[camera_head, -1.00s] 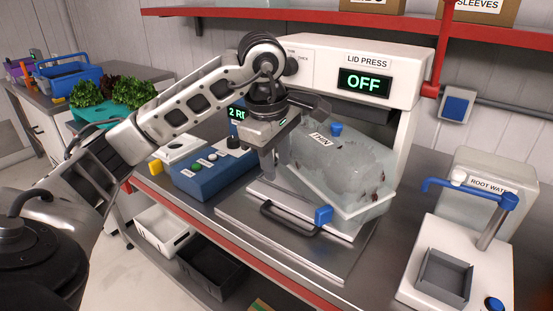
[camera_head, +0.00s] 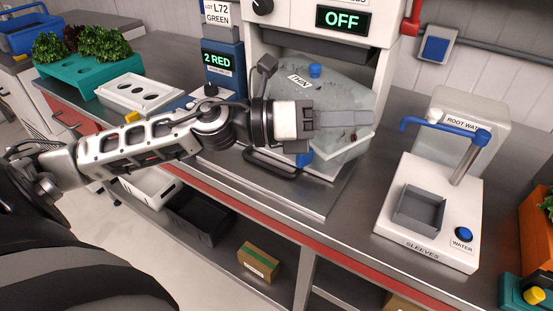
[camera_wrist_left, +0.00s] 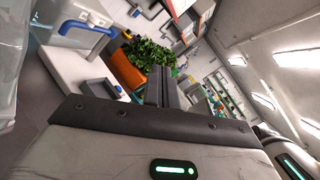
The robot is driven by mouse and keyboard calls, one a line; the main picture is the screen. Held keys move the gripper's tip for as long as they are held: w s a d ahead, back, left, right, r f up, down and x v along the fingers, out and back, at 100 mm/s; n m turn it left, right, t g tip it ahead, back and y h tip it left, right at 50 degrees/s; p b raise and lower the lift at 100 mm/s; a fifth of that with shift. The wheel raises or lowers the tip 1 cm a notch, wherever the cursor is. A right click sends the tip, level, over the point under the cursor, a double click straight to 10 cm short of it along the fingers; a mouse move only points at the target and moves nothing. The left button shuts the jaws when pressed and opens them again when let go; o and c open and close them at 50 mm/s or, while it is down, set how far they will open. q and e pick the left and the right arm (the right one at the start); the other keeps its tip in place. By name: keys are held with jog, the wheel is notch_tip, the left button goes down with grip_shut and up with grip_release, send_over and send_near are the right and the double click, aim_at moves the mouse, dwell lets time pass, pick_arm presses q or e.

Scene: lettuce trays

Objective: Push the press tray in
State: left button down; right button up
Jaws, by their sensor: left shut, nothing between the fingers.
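The white lid press (camera_head: 292,22) shows OFF on its display. Its metal press tray (camera_head: 318,196) sticks out toward the counter's front edge, with a black handle (camera_head: 268,163) on its front. A clear lidded tub (camera_head: 352,91) with a blue knob and blue clip sits on the tray, partly under the press. My left gripper (camera_head: 366,118) is shut and empty. It points right across the tub's front and hides part of it; I cannot tell whether they touch. Its shut fingers also show in the left wrist view (camera_wrist_left: 166,88). My right gripper is not in view.
A root-water station (camera_head: 470,235) with a blue tap stands right of the press. A blue 2 RED unit (camera_head: 222,72) stands to its left. A white holed tray (camera_head: 150,92) and a teal lettuce tray (camera_head: 92,78) are further left. Bins sit on the shelf below.

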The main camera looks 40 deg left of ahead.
pick_arm(q)
jog(key=w+a+f+n+t+y, duration=0.25)
jog(key=a+n+t+y, duration=0.4)
jog(key=n, duration=0.55)
jog(key=n+g+y, duration=0.5)
jog(key=n+y, duration=0.5)
jog(key=n, duration=0.1)
send_near(284, 160)
jog(key=v, duration=0.3)
jog(key=shift+s+d+r, duration=0.2)
jog(key=shift+r, duration=0.2)
jog(key=shift+a+f, duration=0.1)
jog(key=shift+f, duration=0.15)
jog(key=x, duration=0.9)
jog(key=shift+w+f, duration=0.2)
jog(key=shift+w, duration=0.15)
